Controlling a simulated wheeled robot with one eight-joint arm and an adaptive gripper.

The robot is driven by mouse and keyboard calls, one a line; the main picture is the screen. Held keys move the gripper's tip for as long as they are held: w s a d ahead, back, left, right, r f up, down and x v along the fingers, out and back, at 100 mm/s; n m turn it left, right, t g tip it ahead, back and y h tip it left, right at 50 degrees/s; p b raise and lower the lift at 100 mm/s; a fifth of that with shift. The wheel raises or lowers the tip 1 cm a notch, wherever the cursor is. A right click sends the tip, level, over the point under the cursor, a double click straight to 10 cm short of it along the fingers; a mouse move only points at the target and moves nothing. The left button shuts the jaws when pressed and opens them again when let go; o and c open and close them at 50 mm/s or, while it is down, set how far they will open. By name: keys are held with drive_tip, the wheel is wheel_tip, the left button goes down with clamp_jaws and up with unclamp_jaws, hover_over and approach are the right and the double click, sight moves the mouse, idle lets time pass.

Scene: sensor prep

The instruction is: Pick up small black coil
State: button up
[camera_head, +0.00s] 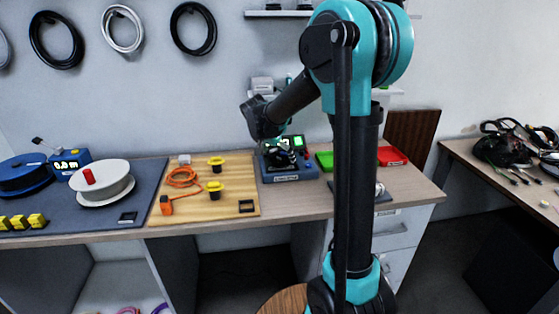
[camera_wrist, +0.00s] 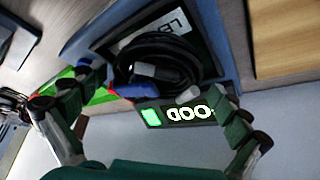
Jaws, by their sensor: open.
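A small black coil of cable (camera_wrist: 193,62) lies on the dark plate of a blue-framed device (camera_wrist: 85,38) with a lit display in the wrist view. Grey connector ends show at the coil. In the head view the coil (camera_head: 284,158) is a dark shape on the same device (camera_head: 290,175) at the back of the bench. My gripper (camera_wrist: 155,88) is open, with one finger to each side of the coil's lower part in the wrist picture. I cannot tell whether the fingers touch it. In the head view my gripper is hard to make out above the device.
A green tray (camera_head: 324,161) and a red tray (camera_head: 393,156) stand right of the device. A wooden board (camera_head: 200,207) with an orange cable (camera_head: 181,178) and yellow spools lies left. A white reel (camera_head: 100,182) stands farther left. Black and white coils hang on the wall.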

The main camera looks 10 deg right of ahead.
drive_tip(key=shift+w+d+f, duration=0.1)
drive_tip(key=shift+d+f, duration=0.05)
drive_tip(key=shift+f, duration=0.2)
drive_tip(key=c, duration=1.3)
drive_tip(key=shift+r, duration=0.1)
